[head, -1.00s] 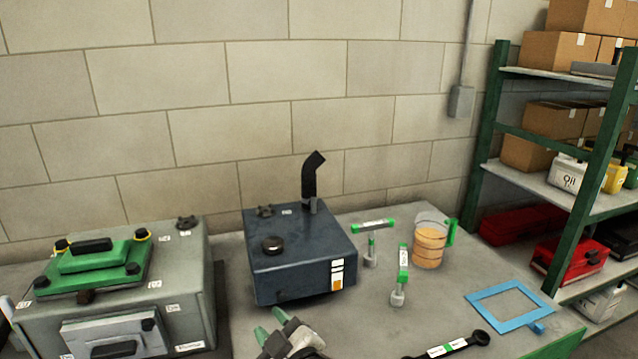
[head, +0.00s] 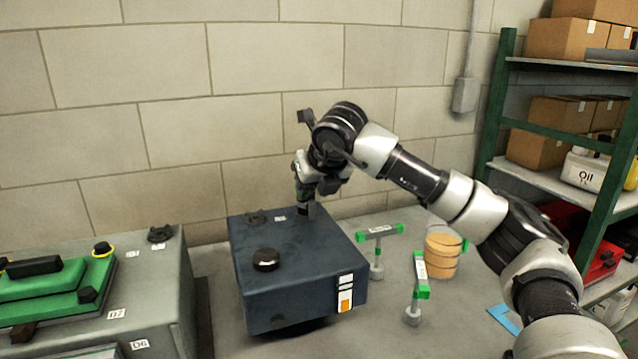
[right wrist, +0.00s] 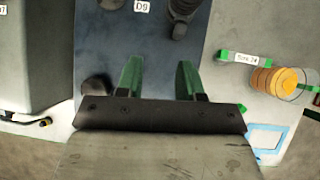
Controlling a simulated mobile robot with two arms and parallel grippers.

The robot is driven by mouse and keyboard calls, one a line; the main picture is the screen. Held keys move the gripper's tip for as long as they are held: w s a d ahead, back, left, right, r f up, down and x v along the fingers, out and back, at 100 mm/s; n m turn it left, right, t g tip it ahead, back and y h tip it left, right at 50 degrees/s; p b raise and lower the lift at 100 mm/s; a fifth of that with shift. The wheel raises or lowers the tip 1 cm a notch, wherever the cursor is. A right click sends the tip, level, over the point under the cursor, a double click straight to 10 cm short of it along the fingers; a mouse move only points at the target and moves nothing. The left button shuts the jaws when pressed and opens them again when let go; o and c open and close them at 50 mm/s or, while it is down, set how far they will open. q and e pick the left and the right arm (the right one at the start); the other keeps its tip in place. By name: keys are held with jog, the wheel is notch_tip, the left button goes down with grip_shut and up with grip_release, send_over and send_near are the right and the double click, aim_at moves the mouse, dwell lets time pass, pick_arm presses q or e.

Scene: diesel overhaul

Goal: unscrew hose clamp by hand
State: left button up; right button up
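The dark blue tank (head: 300,265) stands on the bench. A black hose fitting (right wrist: 182,8) rises at its back right corner, with a dark collar (right wrist: 180,30) that looks like the hose clamp at its base. My right gripper (head: 305,192) is above the tank's back part, in front of the hose, which it mostly hides in the head view. In the right wrist view my right gripper (right wrist: 159,75) has its green fingers apart, with only tank surface showing between them. The collar lies beyond the fingertips, towards the right finger. My left gripper is not in view.
A black cap (head: 265,260) and a knob (head: 257,217) sit on the tank. A grey unit with a green cover (head: 62,285) stands left. Shelving (head: 560,190) is beyond.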

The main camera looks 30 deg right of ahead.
aim_at(313, 203)
jog(key=shift+m+h, duration=0.4)
jog(key=w+d+f, duration=0.1)
jog(key=w+d+f+b, duration=0.1)
jog(key=f, duration=0.1)
jog(key=w+f+b, duration=0.1)
jog(key=shift+w+d+f, duration=0.15)
jog(key=shift+d+f, duration=0.1)
jog(key=shift+d, duration=0.15)
jog(key=shift+b+x, duration=0.4)
jog(key=shift+x, duration=0.8)
grip_shut()
jog(key=shift+r, duration=0.1)
